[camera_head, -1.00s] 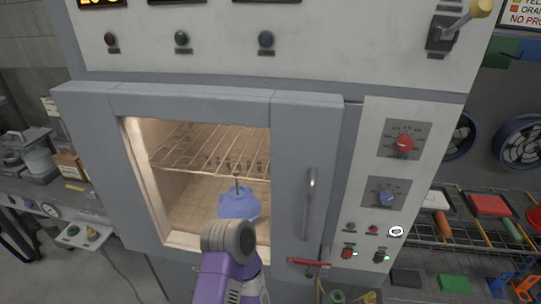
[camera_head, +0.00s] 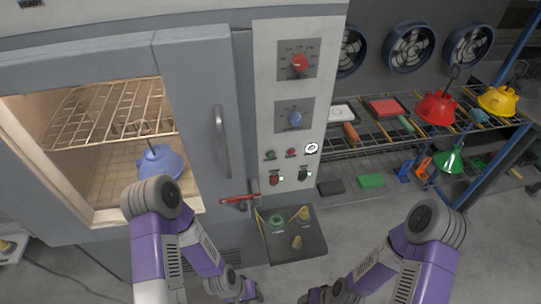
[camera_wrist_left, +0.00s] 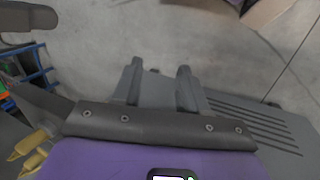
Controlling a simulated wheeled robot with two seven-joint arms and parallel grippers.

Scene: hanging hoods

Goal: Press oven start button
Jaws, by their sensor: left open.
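The oven's control panel (camera_head: 262,100) has a red dial (camera_head: 299,63) and a blue dial (camera_head: 295,119). Below them are a small green button (camera_head: 270,155), a red button (camera_head: 291,152) and a round white marker (camera_head: 311,148). A red switch (camera_head: 274,180) and a dark switch (camera_head: 303,175) sit lower. I cannot read which button is labelled start. My left gripper (camera_wrist_left: 160,72) is open and empty in the left wrist view, above the grey floor and away from the panel. My right arm (camera_head: 430,225) shows in the head view, but its gripper does not.
The grey oven door (camera_head: 200,100) has a vertical handle (camera_head: 222,140) and a red latch (camera_head: 240,199). A blue hood (camera_head: 160,162) is inside. A dark box with knobs (camera_head: 290,238) juts out below the panel. Shelves at right hold red (camera_head: 436,108) and yellow (camera_head: 497,100) hoods.

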